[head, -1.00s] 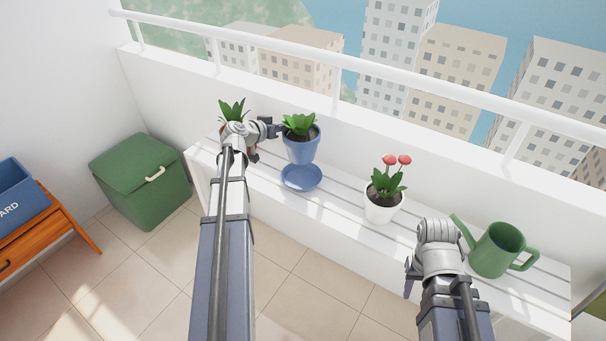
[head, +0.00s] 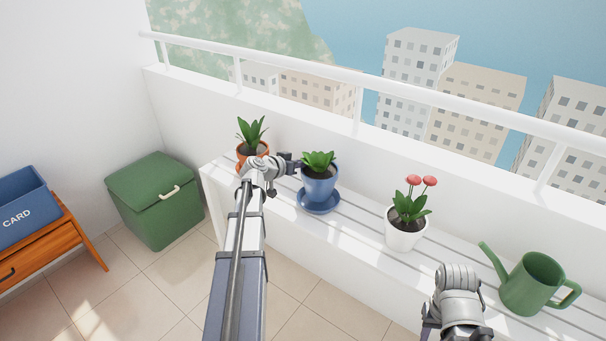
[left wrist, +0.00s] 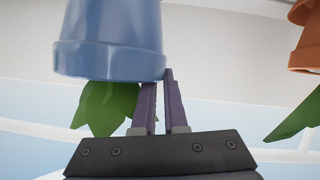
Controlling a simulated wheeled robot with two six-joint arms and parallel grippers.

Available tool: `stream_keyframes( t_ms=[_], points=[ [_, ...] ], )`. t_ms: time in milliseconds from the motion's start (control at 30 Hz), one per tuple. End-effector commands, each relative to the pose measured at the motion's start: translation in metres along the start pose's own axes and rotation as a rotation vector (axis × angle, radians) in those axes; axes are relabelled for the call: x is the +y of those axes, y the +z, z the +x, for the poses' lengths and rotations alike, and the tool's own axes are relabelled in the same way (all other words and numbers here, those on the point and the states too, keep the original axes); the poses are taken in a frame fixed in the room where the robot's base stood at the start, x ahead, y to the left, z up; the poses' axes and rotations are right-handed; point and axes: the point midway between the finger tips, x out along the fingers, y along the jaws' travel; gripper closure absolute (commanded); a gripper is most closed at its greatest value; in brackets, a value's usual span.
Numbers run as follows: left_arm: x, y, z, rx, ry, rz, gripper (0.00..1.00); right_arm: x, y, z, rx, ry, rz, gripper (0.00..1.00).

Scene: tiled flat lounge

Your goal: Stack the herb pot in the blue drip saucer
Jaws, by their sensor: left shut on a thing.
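The herb pot (head: 320,187), a blue pot with broad green leaves, stands upright at the blue drip saucer (head: 316,210) on the white slatted bench. Its base overlaps the saucer's middle; whether it fully touches down is hard to tell. My left gripper (head: 299,166) is shut on the pot's rim from its left side. In the left wrist view the blue pot (left wrist: 110,35) appears upside down, its rim at the fingers (left wrist: 165,100). My right gripper (head: 430,328) is low at the right, in front of the bench, its jaws mostly hidden.
A terracotta pot (head: 262,149) with a spiky plant stands behind my left gripper. A white pot (head: 405,236) with red flowers and a green watering can (head: 530,285) stand to the right on the bench (head: 360,222). A green bin (head: 155,210) stands on the floor at left.

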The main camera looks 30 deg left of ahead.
Motion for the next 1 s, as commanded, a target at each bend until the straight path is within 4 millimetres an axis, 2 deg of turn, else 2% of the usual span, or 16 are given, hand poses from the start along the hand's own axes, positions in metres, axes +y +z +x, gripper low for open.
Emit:
stream_keyframes(
  t_ms=[33, 200, 533, 767, 800, 1000],
  points=[
    [-0.002, 0.01, 0.004, 0.002, 0.0, -0.003, 1.0, -0.001, -0.001, 0.011, 0.0, 0.0, 0.0, 0.6],
    [-0.005, 0.026, 0.011, 0.002, 0.0, -0.003, 1.0, -0.003, -0.002, 0.029, 0.0, 0.0, 0.0, 0.6],
    [-0.005, 0.025, 0.011, 0.002, 0.0, -0.003, 1.0, -0.003, -0.002, 0.028, 0.0, 0.0, 0.0, 0.6],
    [-0.006, 0.031, 0.014, 0.002, 0.0, -0.003, 1.0, -0.003, -0.002, 0.035, 0.0, 0.0, 0.0, 0.6],
    [-0.007, 0.032, 0.014, 0.0, 0.0, 0.0, 0.89, -0.003, -0.002, 0.035, 0.0, 0.0, 0.0, 0.6],
    [-0.006, 0.031, 0.013, 0.0, 0.0, 0.0, 0.67, -0.003, -0.002, 0.034, 0.0, 0.0, 0.0, 0.6]
  ],
)
